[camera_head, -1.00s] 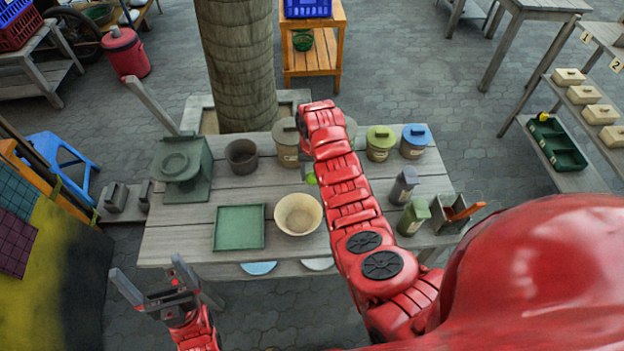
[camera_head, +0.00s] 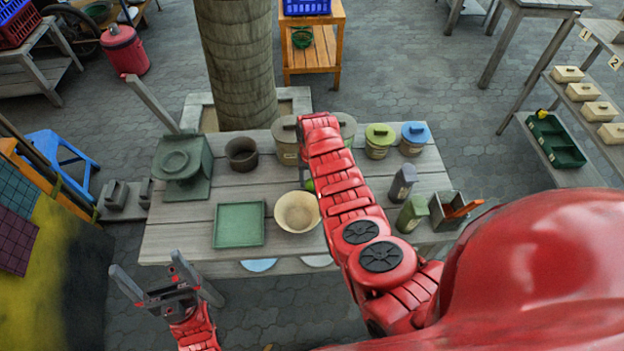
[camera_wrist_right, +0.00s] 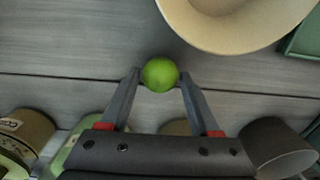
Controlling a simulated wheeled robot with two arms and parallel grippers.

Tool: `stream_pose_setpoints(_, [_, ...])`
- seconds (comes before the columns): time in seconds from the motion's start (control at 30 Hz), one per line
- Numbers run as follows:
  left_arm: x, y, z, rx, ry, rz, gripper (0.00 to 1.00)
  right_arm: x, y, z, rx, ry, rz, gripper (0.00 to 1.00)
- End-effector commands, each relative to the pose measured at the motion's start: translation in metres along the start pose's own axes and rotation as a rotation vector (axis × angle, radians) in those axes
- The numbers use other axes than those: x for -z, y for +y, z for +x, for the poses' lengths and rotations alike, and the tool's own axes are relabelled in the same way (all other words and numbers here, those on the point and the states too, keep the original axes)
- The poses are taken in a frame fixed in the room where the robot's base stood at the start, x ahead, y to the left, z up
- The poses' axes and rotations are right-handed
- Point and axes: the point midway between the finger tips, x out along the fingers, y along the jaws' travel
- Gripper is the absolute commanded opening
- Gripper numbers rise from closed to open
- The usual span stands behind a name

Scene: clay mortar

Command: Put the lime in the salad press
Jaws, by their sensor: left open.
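The lime (camera_wrist_right: 160,74) is a small green ball in the right wrist view, directly between the fingertips of my right gripper (camera_wrist_right: 160,80). Whether both fingers touch it is unclear. In the head view only a sliver of the lime (camera_head: 309,185) shows beside my right arm, which hides the right gripper. A grey-green device with a round top (camera_head: 182,170) and a long lever behind it stands at the table's left; it looks like the salad press. My left gripper (camera_head: 165,275) is open and empty in front of the table's left side.
A dark pot (camera_head: 241,154) and several lidded canisters line the back. Grey and green containers (camera_head: 412,214) stand at the right. A tree trunk (camera_head: 236,60) rises behind the table.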

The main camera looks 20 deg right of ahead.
Motion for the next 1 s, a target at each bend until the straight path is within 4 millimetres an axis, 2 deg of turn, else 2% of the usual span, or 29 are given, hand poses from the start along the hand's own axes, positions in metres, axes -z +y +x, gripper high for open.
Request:
stream_pose_setpoints(0.03, [0.000, 0.000, 0.000, 0.000, 0.000, 0.000, 1.00, 0.000, 0.000, -0.001, 0.000, 0.000, 0.000, 0.74])
stream_pose_setpoints(0.1, [0.000, 0.000, 0.001, 0.000, 0.000, 0.000, 1.00, 0.000, 0.000, -0.001, 0.000, 0.000, 0.000, 0.82])
stream_pose_setpoints(0.33, [0.000, 0.000, 0.001, 0.000, 0.000, 0.000, 1.00, 0.000, 0.000, -0.001, 0.000, 0.000, 0.000, 0.82])
stream_pose_setpoints(0.57, [0.000, 0.000, 0.002, 0.000, 0.000, 0.000, 1.00, 0.001, 0.001, -0.010, 0.000, 0.000, 0.002, 0.82])
stream_pose_setpoints(0.77, [0.000, 0.000, -0.002, 0.000, 0.000, 0.000, 1.00, 0.001, 0.000, -0.034, 0.000, 0.006, -0.001, 0.82])
stream_pose_setpoints(1.0, [-0.003, 0.001, -0.017, 0.000, 0.000, 0.000, 1.00, 0.003, 0.000, -0.077, 0.002, 0.009, 0.001, 0.82])
